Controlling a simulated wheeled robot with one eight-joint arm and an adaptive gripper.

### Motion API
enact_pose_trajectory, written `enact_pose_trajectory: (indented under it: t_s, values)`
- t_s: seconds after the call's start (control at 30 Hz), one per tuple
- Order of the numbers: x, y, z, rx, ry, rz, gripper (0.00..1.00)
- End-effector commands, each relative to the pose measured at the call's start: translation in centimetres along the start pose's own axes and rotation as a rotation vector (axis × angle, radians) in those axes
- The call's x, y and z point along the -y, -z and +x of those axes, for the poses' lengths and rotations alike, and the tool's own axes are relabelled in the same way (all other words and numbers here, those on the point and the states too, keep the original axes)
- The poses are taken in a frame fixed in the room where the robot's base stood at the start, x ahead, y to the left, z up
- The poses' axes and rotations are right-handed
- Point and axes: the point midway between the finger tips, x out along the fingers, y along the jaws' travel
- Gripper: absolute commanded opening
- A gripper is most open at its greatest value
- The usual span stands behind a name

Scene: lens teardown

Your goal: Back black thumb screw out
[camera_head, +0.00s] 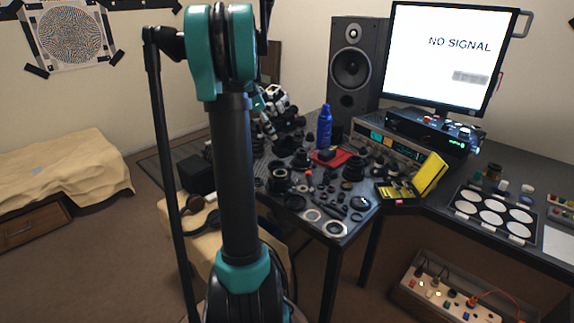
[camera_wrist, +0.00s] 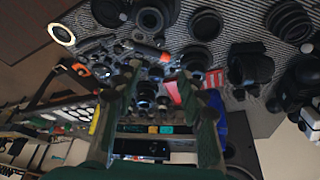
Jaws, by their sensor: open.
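My gripper (camera_wrist: 158,76) shows in the wrist view with its two dark green fingers spread apart and nothing clearly held between them. The fingers point toward a crowded dark table (camera_head: 318,228) of black lens parts. In the head view my arm stands in front of the left part of this table, and I cannot make out the fingertips. Many small black rings and cylinders lie there; I cannot tell which one is the black thumb screw. In the wrist view black cylindrical parts (camera_wrist: 146,95) show between and beyond the fingers.
A blue bottle (camera_head: 324,127) and a red tray (camera_head: 330,158) stand among the parts. A yellow open case (camera_head: 428,176), a speaker (camera_head: 354,68) and a monitor (camera_head: 448,50) are at the back right. A white disc panel (camera_head: 493,213) lies farther right.

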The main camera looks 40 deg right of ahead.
Motion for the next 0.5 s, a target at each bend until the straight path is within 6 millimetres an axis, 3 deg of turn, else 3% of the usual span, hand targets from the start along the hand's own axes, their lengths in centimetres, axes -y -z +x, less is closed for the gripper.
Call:
enact_pose_trajectory:
  t_s: [0.17, 0.5]
  values:
    - [0.0, -0.1, 2.3, 0.000, 0.000, 0.001, 0.41]
    - [0.0, -0.1, 9.0, 0.001, 0.000, -0.002, 0.41]
